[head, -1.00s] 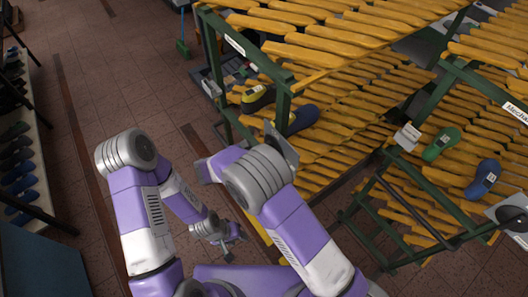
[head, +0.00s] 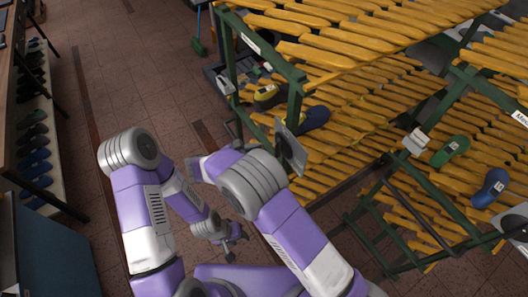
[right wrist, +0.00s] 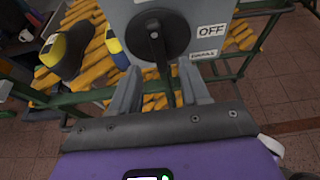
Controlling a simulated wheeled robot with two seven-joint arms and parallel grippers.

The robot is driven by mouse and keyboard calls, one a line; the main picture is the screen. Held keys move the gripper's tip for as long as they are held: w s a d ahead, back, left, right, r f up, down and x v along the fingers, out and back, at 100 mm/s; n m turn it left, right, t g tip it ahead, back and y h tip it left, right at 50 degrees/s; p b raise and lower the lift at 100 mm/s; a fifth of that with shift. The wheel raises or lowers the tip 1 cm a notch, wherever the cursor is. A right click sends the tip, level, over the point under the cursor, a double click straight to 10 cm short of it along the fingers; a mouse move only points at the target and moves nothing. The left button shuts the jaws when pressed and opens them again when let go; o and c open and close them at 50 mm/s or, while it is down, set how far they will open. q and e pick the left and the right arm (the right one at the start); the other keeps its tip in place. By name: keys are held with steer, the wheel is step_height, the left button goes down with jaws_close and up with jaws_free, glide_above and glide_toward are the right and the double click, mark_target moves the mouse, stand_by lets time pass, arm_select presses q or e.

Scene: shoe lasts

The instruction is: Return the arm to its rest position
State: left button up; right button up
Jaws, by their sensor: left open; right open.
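My left gripper (head: 232,240) hangs low beside my base in the head view, open and empty. My right arm (head: 250,185) is bent in front of the rack, and its gripper is hidden there behind my own links. In the right wrist view my right gripper (right wrist: 160,70) is open, with its two grey fingers apart. A grey switch box (right wrist: 205,20) with a black rotary handle and an OFF label stands just beyond the fingers. I cannot tell whether they touch it. The box shows nearly edge-on in the head view (head: 291,148).
A green-framed rack (head: 295,105) with yellow slatted shelves stands close to my right arm. It carries a yellow-and-dark last (head: 267,95), a blue last (head: 315,118), a green last (head: 450,151) and another blue last (head: 489,187). Tiled floor (head: 130,70) is clear at left.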

steer(key=shift+s+a+r, duration=0.15)
steer(key=shift+a, duration=0.3)
